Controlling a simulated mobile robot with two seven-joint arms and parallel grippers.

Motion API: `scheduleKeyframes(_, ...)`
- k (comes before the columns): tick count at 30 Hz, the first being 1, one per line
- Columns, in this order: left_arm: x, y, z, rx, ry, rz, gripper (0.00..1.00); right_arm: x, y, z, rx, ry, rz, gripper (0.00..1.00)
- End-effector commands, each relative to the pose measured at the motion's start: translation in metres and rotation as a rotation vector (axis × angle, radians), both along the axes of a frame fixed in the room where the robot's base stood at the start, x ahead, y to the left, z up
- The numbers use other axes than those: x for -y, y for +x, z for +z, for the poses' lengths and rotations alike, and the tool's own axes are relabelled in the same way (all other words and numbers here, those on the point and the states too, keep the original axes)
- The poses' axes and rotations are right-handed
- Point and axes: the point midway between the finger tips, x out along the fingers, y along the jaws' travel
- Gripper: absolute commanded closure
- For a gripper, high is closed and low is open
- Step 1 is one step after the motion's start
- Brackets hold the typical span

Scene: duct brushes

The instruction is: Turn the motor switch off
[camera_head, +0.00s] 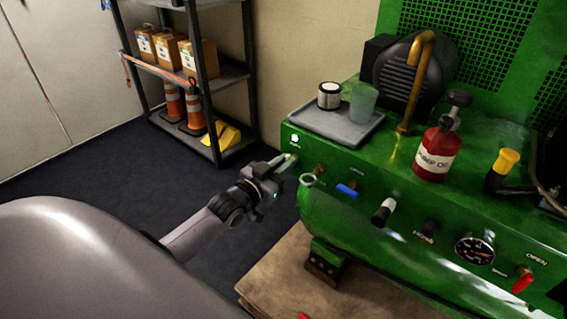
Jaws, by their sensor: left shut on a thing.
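The green machine (390,215) fills the right side, with a row of controls along its front panel. My left gripper (286,161) reaches in from the lower left to the panel's left end, just below a small white mark (294,139). Its fingertips are shut on a small part there, which appears to be the motor switch. The fingers hide most of that part, so its setting cannot be read. My right gripper is not in view.
Close to the gripper are a brass fitting (319,169), an open pipe end (308,180) and a blue lever (347,189). A grey tray (322,124) holds a can and a cup. A red oil bottle (436,150) stands on top. Shelving (213,115) stands behind.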

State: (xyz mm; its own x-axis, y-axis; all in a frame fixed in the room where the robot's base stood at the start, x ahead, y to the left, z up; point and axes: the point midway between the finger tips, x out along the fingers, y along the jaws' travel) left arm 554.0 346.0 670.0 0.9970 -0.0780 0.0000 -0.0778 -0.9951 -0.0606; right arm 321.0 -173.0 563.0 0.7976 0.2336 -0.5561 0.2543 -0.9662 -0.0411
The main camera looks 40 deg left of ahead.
Motion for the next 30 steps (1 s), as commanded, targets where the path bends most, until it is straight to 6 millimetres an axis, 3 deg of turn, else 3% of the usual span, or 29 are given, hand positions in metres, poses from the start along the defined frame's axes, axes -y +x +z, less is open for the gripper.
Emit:
scheduleKeyframes(14, 0.003, 0.000, 0.001, 0.029, 0.380, -0.001, 1.00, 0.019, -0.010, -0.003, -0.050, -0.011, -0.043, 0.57)
scheduleKeyframes(30, 0.005, 0.000, -0.003, 0.069, 0.892, -0.001, 1.00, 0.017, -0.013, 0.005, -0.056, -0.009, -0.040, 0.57)
